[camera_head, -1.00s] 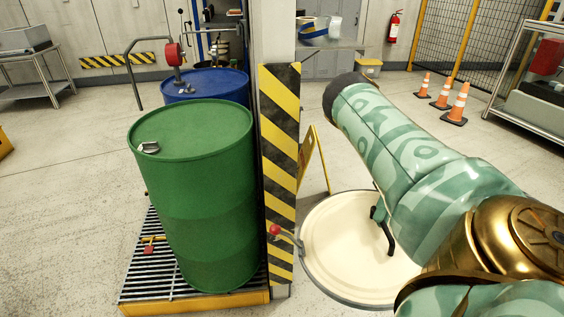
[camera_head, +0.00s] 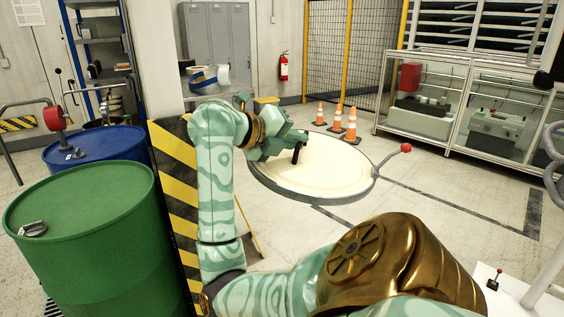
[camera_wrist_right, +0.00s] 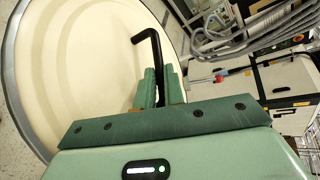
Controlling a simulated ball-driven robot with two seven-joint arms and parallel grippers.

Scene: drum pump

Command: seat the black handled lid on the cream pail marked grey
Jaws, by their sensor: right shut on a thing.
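The lid (camera_head: 325,175) is a wide cream disc with a grey rim and a black bent handle (camera_head: 298,150). It hangs slightly tilted in the middle of the head view. In the right wrist view the lid (camera_wrist_right: 75,60) fills the left side, its black handle (camera_wrist_right: 150,38) rising between the fingers. My right gripper (camera_head: 284,146) is shut on the handle; its fingers (camera_wrist_right: 161,88) also show in the wrist view. A red-knobbed lever (camera_head: 405,148) sits at the lid's right edge. I cannot make out a cream pail marked grey. My left gripper is not in view.
A green drum (camera_head: 90,235) and a blue drum (camera_head: 95,143) stand at the left, beside a yellow-black striped post (camera_head: 176,190). Orange cones (camera_head: 351,125) stand behind the lid.

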